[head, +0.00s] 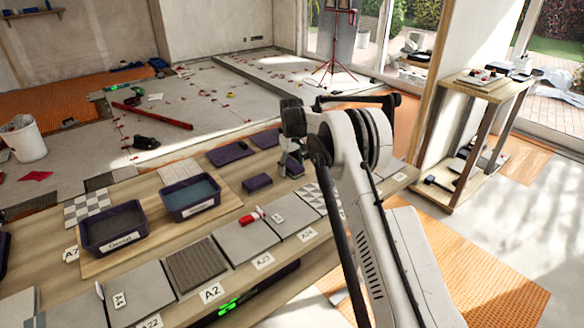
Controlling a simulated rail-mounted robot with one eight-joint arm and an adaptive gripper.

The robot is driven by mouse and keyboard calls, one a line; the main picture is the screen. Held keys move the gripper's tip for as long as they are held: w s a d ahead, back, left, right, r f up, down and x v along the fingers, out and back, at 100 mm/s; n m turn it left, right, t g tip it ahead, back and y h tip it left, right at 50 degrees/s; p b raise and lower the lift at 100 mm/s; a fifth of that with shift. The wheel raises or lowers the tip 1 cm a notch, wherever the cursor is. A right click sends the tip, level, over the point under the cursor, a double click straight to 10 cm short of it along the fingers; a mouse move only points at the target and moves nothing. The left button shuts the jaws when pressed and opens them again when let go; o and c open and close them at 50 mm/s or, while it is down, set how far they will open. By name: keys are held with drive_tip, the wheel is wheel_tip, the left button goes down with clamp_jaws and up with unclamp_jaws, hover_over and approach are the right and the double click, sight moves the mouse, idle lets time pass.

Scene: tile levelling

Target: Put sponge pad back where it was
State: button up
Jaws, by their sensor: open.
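My gripper (288,161) hangs at the end of my arm over the back right of the wooden workbench (150,190). It is small here and partly hidden by the arm; it looks open, and I see nothing held in it. A dark purple flat piece (292,168) lies just under or beside it; I cannot tell whether they touch. Another dark purple piece (257,183) lies to its left, and a larger one (230,152) lies farther back. I cannot tell which of these, if any, is the sponge pad or a holder for it.
Two labelled purple tubs, one with grey contents (113,227) and one bluish (190,193), stand on a board at left. Grey tiles (246,238) with number cards line the front edge. A red-handled tool (250,217) lies on one. A wooden shelf stand (480,95) is right.

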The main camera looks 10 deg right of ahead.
sight(292, 165)
wheel_tip(292, 165, up, 12)
drive_tip(key=r+p, duration=0.1)
drive_tip(key=s+r+m+t, duration=0.1)
drive_tip(key=s+r+t, duration=0.1)
drive_tip(key=s+r, duration=0.95)
drive_tip(key=s+r+m+t, duration=0.1)
drive_tip(key=s+r, duration=0.8)
drive_tip(key=s, duration=0.4)
drive_tip(key=s+m+t, duration=0.2)
drive_tip(key=s, duration=1.4)
drive_tip(key=s+f+t, duration=0.1)
drive_tip(key=s+f, duration=0.3)
drive_tip(key=s, duration=0.3)
drive_tip(key=s+f+m+t, duration=0.1)
drive_tip(key=s+f, duration=0.4)
drive_tip(key=s, duration=0.3)
